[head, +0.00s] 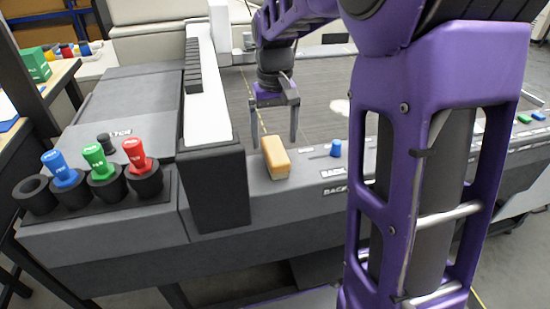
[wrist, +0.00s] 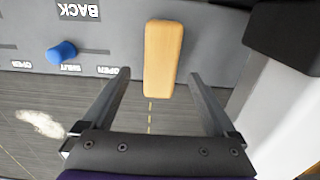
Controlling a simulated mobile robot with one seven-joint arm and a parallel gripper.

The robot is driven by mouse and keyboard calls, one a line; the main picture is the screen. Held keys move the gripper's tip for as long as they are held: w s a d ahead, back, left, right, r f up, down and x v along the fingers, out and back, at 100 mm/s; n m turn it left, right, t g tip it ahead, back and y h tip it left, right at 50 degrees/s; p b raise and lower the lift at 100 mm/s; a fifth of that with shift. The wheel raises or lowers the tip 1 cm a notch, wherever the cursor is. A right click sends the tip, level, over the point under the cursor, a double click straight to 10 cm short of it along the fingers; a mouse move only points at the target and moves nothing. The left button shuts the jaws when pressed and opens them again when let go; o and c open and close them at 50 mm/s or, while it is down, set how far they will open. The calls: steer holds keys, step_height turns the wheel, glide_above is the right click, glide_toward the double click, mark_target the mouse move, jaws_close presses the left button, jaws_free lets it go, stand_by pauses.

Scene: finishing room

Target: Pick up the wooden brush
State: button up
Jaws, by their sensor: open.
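The wooden brush (head: 275,158) is a light tan block with rounded edges, lying on the grey front ledge of the machine, just right of the dark upright post. In the wrist view the brush (wrist: 162,58) lies beyond the fingertips, between their lines, its near end close to them. My gripper (head: 273,139) is open and empty, pointing down just behind the brush in the head view. In the wrist view its two fingers (wrist: 158,76) stand apart on either side of the brush's near end. No bristles show.
A dark post with a white top (head: 212,120) stands close left of the brush. A blue knob (head: 336,148) sits on the ledge to the right. Blue, green and red handled tools stand in black cups (head: 106,186) at left. A whitish patch (wrist: 41,123) lies on the dark bed.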

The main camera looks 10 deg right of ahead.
mark_target(274, 147)
step_height(274, 147, down, 4)
steer(key=shift+f+b, duration=0.15)
steer(key=shift+b, duration=0.2)
jaws_close()
